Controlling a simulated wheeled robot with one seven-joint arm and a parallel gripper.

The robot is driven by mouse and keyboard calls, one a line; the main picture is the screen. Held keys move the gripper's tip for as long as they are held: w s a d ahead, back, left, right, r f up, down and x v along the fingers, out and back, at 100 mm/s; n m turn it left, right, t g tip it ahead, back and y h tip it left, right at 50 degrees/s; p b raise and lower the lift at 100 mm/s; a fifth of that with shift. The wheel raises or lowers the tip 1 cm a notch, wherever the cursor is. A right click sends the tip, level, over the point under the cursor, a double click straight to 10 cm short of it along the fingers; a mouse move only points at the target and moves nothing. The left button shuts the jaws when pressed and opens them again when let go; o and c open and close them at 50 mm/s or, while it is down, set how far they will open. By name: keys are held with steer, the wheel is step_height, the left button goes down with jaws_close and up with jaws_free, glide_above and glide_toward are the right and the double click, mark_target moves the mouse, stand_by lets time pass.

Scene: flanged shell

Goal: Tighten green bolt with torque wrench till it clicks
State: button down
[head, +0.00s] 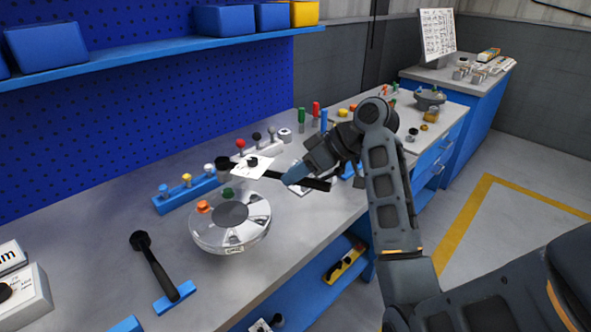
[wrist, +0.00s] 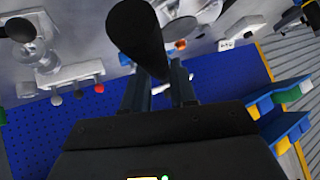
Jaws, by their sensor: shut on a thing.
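The silver flanged shell (head: 258,229) sits on the grey bench, with a dark round centre. A green bolt (head: 228,194) stands on its far rim and an orange bolt (head: 203,206) at its left. My gripper (head: 292,177) is shut on a black torque wrench (head: 315,184), held roughly level above the bench. The wrench's round head (head: 222,163) appears just above the green bolt in the head view; its height over the bolt cannot be told.
A second black tool (head: 157,265) lies at front left with a blue piece. A blue holder (head: 184,194) with coloured knobs and a white block (head: 262,149) with knobs stand behind the shell. Red, green and blue upright items (head: 316,109) stand farther back.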

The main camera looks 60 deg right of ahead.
step_height(320, 180, down, 2)
steer(key=shift+f+b, duration=0.15)
steer(key=shift+b, duration=0.45)
steer(key=shift+p, duration=0.85)
stand_by(0.8)
steer(key=shift+f+b, duration=0.8)
steer(key=shift+f, duration=0.4)
stand_by(0.4)
steer(key=a+m+h+p, duration=0.3)
steer(key=a+m+h, duration=0.1)
steer(key=a, duration=0.4)
steer(key=shift+w+a+f+m+t+p, duration=0.25)
steer(key=shift+m+t+p, duration=0.1)
steer(key=shift+m, duration=0.25)
stand_by(1.0)
